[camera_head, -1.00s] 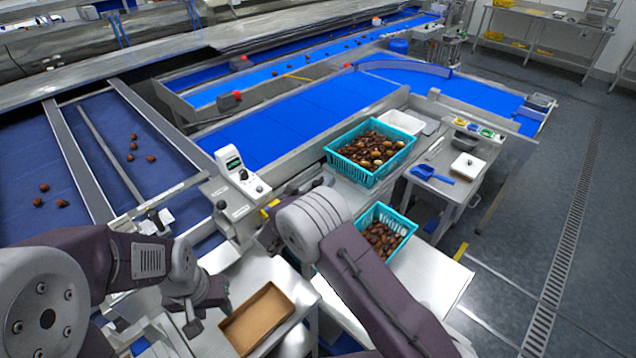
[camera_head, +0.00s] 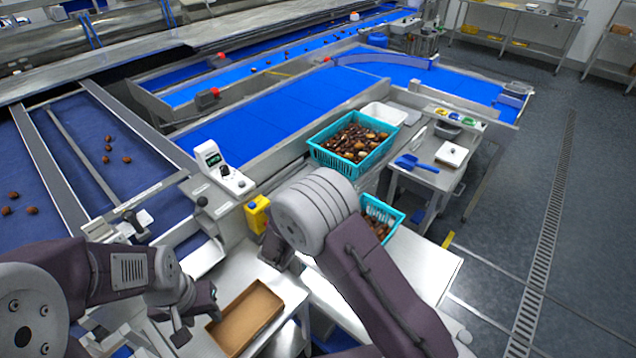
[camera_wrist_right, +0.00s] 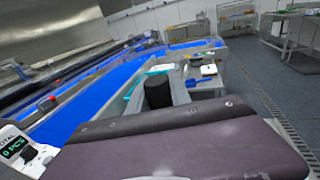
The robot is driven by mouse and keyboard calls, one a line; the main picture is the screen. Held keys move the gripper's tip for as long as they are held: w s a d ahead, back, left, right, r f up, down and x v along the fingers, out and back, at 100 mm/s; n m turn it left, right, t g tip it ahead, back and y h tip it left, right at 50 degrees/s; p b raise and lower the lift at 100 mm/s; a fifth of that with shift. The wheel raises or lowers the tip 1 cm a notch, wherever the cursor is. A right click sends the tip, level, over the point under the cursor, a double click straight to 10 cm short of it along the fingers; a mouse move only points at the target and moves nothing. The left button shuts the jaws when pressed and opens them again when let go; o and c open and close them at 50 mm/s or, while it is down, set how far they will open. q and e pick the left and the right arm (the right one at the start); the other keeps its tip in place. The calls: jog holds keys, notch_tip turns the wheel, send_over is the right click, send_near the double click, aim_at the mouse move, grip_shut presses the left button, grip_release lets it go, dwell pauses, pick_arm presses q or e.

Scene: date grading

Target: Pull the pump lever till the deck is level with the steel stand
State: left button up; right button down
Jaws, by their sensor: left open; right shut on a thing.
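The silver deck (camera_head: 425,272) carries a teal crate of dates (camera_head: 395,212), partly hidden behind my right arm. I cannot tell its height against the steel stand (camera_head: 432,180) at its right. My right gripper (camera_wrist_right: 158,100) is hidden in the head view. In the right wrist view it is shut on an upright black grip (camera_wrist_right: 158,88), which looks like the pump lever's end. The rest of the lever is hidden. My left gripper (camera_head: 196,318) is open and empty beside a brown tray (camera_head: 246,318).
A fuller teal crate (camera_head: 352,142) stands behind the deck. A blue scoop (camera_head: 415,163) lies on the steel stand. A counter box (camera_head: 222,168) and a yellow box (camera_head: 257,213) are left of my right arm. Blue belts fill the back; the floor at right is clear.

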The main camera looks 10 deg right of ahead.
pick_arm(q)
jog(key=shift+f, duration=0.75)
pick_arm(e)
jog(key=shift+s+d+f+m, duration=0.1)
jog(key=shift+s+d+m, duration=0.3)
jog(key=shift+s+d, duration=0.25)
jog(key=shift+a, duration=0.15)
